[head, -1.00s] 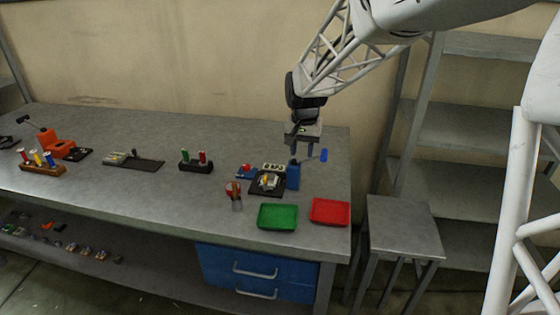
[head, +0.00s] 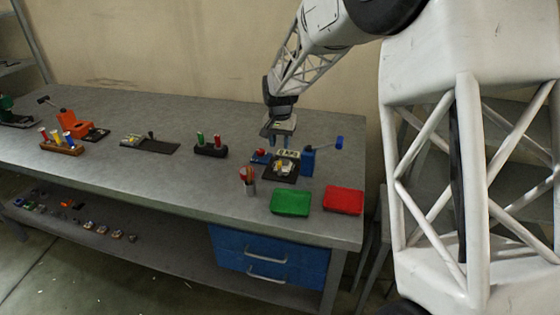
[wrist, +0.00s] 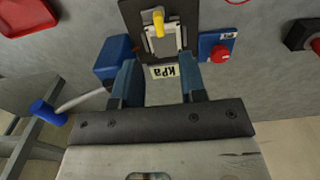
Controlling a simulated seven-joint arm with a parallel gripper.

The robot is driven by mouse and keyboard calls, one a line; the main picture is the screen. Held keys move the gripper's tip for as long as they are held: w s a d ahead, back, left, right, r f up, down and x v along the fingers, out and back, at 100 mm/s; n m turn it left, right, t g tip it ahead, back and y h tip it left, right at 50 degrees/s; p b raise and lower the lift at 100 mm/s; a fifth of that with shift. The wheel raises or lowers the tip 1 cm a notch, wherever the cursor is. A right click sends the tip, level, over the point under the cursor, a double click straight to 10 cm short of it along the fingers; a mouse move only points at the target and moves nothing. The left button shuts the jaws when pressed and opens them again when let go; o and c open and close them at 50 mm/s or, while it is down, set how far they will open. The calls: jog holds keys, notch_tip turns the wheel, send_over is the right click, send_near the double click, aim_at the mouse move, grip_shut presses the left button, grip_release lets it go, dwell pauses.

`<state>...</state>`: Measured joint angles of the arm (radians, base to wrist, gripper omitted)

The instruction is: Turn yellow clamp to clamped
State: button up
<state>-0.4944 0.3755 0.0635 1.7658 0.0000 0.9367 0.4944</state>
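The yellow clamp (wrist: 158,20) shows in the wrist view as a small upright yellow lever on a grey metal block, which sits on a black base plate (wrist: 132,12). In the head view the yellow clamp (head: 281,168) is a small spot on its dark plate on the bench. My gripper (wrist: 161,72) is open and empty in the wrist view, its two blue-grey fingers apart. In the head view my gripper (head: 275,140) hangs just behind the clamp assembly, above the bench.
A blue box (head: 308,160) with a blue-handled lever (head: 339,143) stands right of the clamp. A red button (wrist: 220,54) on a blue base is close by. Green (head: 290,201) and red (head: 343,200) trays lie in front. A tool cup (head: 249,187) stands front left.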

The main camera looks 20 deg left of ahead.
aim_at(280, 162)
jog(key=shift+f, duration=3.9)
jog(key=shift+c, duration=0.3)
grip_shut()
